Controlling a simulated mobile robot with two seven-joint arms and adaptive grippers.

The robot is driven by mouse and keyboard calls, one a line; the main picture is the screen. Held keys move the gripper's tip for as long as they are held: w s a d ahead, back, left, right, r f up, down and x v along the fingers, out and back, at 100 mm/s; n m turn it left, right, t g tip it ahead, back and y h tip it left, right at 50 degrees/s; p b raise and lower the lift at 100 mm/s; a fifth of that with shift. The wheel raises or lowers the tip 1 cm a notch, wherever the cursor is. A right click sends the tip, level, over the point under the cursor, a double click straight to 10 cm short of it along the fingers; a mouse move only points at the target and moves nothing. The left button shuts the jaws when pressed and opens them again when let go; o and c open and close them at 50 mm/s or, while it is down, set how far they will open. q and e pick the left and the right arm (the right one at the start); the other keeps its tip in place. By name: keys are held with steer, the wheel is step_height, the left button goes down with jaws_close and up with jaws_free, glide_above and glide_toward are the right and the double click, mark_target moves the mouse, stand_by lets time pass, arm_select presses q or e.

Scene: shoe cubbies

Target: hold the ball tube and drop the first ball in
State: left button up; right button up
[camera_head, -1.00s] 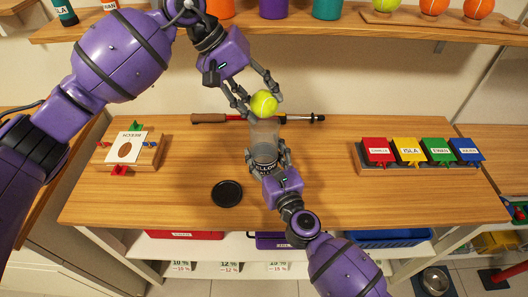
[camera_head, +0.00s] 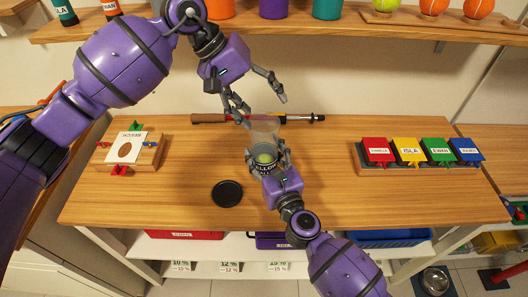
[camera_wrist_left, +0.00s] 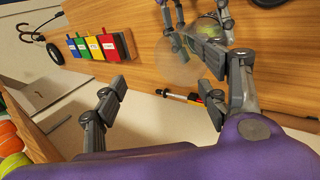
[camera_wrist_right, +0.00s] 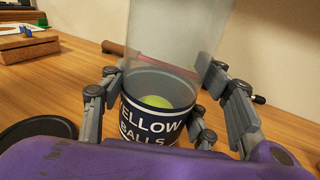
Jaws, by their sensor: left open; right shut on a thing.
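The clear ball tube (camera_head: 265,132) stands on the wooden table, with a dark label reading "YELLOW BALLS" (camera_wrist_right: 150,125) in the right wrist view. My right gripper (camera_head: 267,160) is shut around the tube's lower part. A yellow ball (camera_head: 264,158) is inside the tube, low down near the label; it also shows in the right wrist view (camera_wrist_right: 156,101). My left gripper (camera_head: 260,104) is open and empty above and behind the tube's mouth; its spread fingers show in the left wrist view (camera_wrist_left: 165,105). A black round lid (camera_head: 227,193) lies left of the tube.
A long tool with a brown handle (camera_head: 208,118) lies behind the tube. A wooden block with a card (camera_head: 128,148) is at left. Red, yellow, green and blue labelled boxes (camera_head: 422,152) stand at right. A shelf (camera_head: 345,27) holds cups and balls above.

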arm_select(q)
steer(key=v, duration=1.2)
arm_select(e)
steer(key=o, duration=1.3)
steer(key=shift+c, duration=0.2)
